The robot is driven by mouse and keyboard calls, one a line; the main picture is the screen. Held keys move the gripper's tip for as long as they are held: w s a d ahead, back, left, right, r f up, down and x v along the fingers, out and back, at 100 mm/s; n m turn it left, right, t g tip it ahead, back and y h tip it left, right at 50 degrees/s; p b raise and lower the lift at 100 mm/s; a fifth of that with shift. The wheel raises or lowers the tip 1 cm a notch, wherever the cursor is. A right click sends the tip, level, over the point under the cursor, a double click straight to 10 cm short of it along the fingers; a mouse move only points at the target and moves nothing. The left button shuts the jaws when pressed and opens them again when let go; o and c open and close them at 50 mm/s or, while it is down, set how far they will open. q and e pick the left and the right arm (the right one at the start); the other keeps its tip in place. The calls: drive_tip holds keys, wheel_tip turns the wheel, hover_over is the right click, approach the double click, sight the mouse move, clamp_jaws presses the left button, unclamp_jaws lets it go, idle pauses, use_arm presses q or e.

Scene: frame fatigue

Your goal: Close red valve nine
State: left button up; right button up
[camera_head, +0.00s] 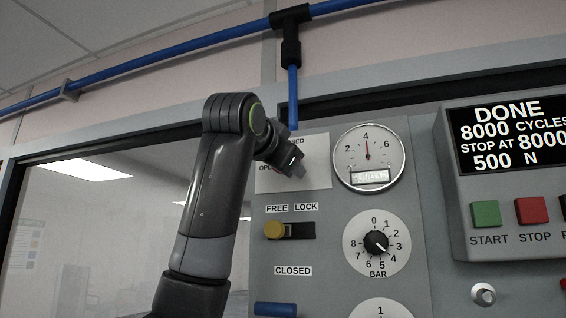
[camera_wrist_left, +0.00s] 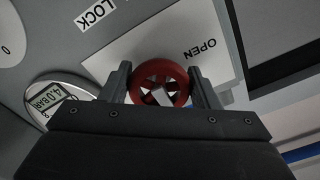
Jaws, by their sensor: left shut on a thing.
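The red valve wheel (camera_wrist_left: 160,69) shows in the left wrist view, in front of a white plate (camera_wrist_left: 205,50) marked OPEN. My left gripper (camera_wrist_left: 160,84) is shut on it, with one finger on each side of its rim. In the head view my left gripper (camera_head: 291,165) is at the upper left of the panel, over the white plate (camera_head: 318,172). The wheel is hidden there by my arm and gripper. No number on the wheel can be read. My right gripper is in neither view.
A round gauge (camera_head: 368,145) points near 4; its display (camera_wrist_left: 48,97) reads 4.0 BAR. The control box (camera_head: 449,190) at right shows DONE.

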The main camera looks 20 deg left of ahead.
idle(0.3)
use_arm(q)
drive_tip(key=o, duration=1)
drive_tip(key=shift+s, duration=0.25)
drive_tip(key=s+b, duration=0.2)
drive_tip(key=s, duration=0.3)
drive_tip(key=s+b, duration=0.3)
drive_tip(key=s, duration=0.3)
drive_tip(key=s+b, duration=0.3)
drive_tip(key=s, duration=0.3)
drive_tip(key=shift+a, duration=0.3)
